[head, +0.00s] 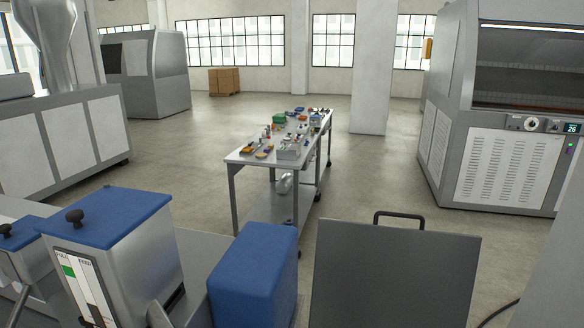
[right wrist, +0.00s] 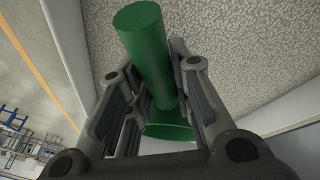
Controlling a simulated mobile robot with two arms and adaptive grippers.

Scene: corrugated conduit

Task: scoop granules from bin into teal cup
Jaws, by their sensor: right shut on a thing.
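In the right wrist view my right gripper (right wrist: 155,90) is shut on the upper part of a green scoop (right wrist: 148,40), whose round handle runs up between the fingers. A wider curved green part of it shows lower down, partly hidden by the fingers. Speckled grey granules (right wrist: 230,45) fill the upper right behind the scoop, bordered by a pale bin wall (right wrist: 290,108). I cannot tell whether the scoop touches the granules or holds any. No teal cup can be made out. My left gripper is in neither view.
In the head view, a blue-lidded hopper (head: 120,240), a blue block-shaped housing (head: 253,275) and a dark grey panel (head: 395,280) with a handle stand close in front. A table (head: 245,158) with small parts is beyond. Open floor lies around it.

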